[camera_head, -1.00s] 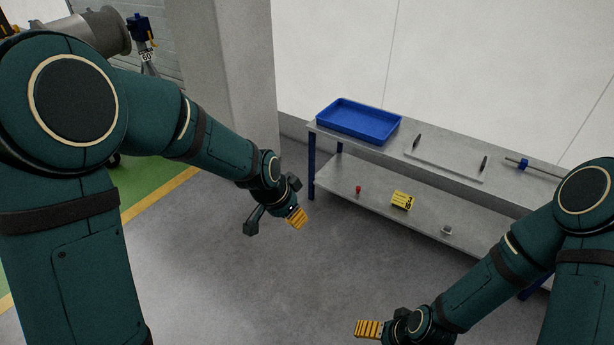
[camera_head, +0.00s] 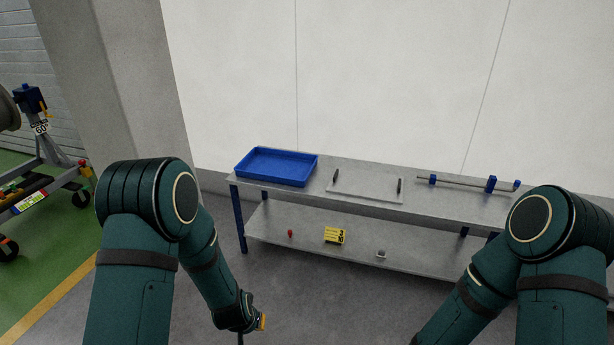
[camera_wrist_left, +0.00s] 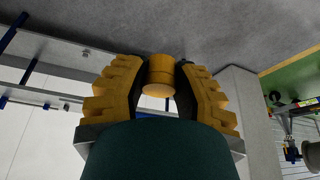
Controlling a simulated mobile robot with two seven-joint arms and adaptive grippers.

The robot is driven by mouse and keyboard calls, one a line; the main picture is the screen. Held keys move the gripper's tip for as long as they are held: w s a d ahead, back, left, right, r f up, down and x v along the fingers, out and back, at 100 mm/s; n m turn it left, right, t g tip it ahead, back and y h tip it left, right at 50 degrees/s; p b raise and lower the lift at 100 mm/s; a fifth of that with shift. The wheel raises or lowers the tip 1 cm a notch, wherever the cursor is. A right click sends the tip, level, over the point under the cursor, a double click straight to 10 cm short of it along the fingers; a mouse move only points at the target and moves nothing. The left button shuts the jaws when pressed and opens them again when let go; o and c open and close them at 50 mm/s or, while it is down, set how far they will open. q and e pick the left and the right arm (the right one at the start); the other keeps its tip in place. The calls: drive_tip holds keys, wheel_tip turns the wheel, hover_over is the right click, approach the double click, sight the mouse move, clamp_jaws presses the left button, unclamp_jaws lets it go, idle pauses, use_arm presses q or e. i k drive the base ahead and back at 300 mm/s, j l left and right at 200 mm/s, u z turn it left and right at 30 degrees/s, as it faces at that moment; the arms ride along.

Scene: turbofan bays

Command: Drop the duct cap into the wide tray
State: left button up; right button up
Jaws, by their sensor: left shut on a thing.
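The duct cap (camera_wrist_left: 159,76), a short yellow-orange cylinder, is between the two yellow ribbed fingers of my left gripper (camera_wrist_left: 160,88) in the left wrist view. The gripper is shut on it. In the head view my left gripper (camera_head: 262,322) is low, in front of the bench and below its top; the cap cannot be made out there. The wide tray (camera_head: 277,166) is blue, shallow and empty, at the left end of the bench top. The gripper is well apart from it. My right gripper is outside both views.
The grey bench (camera_head: 318,203) has a lower shelf with a red piece (camera_head: 290,233), a yellow block (camera_head: 335,235) and a small pale piece (camera_head: 381,253). A plate with two handles (camera_head: 366,187) and a rod with blue blocks (camera_head: 470,183) lie right of the tray. A pillar (camera_head: 120,90) stands left.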

sight(274, 169)
drive_tip(key=i+j+z, duration=0.8)
drive_tip(key=i+j, duration=0.4)
drive_tip(key=i, duration=0.15)
drive_tip(key=i+j, duration=0.9)
drive_tip(key=j, duration=0.2)
drive_tip(key=i+j+z, duration=0.1)
drive_tip(key=i+j, duration=0.35)
drive_tip(key=j, duration=0.1)
